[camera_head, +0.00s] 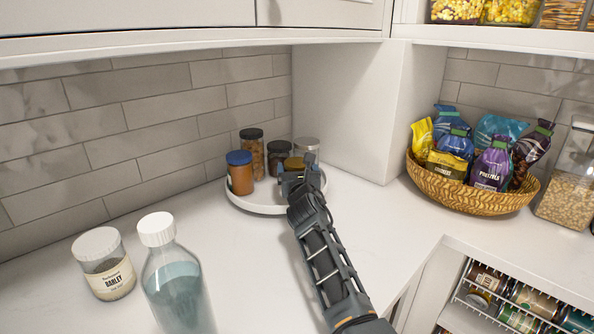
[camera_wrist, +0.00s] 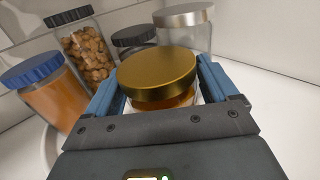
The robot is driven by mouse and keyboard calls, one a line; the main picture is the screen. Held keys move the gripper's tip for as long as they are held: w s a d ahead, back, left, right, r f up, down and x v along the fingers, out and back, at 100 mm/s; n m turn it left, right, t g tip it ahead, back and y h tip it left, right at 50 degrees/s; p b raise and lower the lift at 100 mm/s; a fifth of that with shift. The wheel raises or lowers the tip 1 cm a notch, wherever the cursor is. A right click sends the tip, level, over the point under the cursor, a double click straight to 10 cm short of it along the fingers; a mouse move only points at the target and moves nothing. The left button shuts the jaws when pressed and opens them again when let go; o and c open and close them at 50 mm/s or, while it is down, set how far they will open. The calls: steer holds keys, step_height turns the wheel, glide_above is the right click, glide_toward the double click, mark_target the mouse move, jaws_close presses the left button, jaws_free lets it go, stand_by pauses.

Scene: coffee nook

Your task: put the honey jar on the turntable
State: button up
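The honey jar, with a gold lid (camera_wrist: 165,72) and amber contents, is between the fingers of my gripper (camera_wrist: 163,85) in the wrist view. The fingers stand close along both its sides and appear shut on it. In the head view, the gold lid (camera_head: 293,163) shows just behind my gripper (camera_head: 300,178). The white round turntable (camera_head: 258,209) is in the corner, and my gripper is over its right front part. The jar is at the turntable, upright or nearly so; its base is hidden, so I cannot tell whether it touches the surface.
A blue-lidded jar (camera_head: 240,174), a nut jar (camera_head: 252,150), a dark-lidded jar (camera_head: 279,153) and a silver-lidded jar (camera_head: 306,148) stand around the honey jar. A barley jar (camera_head: 104,266) and bottle (camera_head: 174,280) stand front left. A snack basket (camera_head: 470,196) is right. The counter between is clear.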

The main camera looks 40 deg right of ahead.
steer(key=shift+o, duration=1)
steer(key=shift+r, duration=0.2)
steer(key=p+v, duration=0.3)
steer(key=v, duration=0.9)
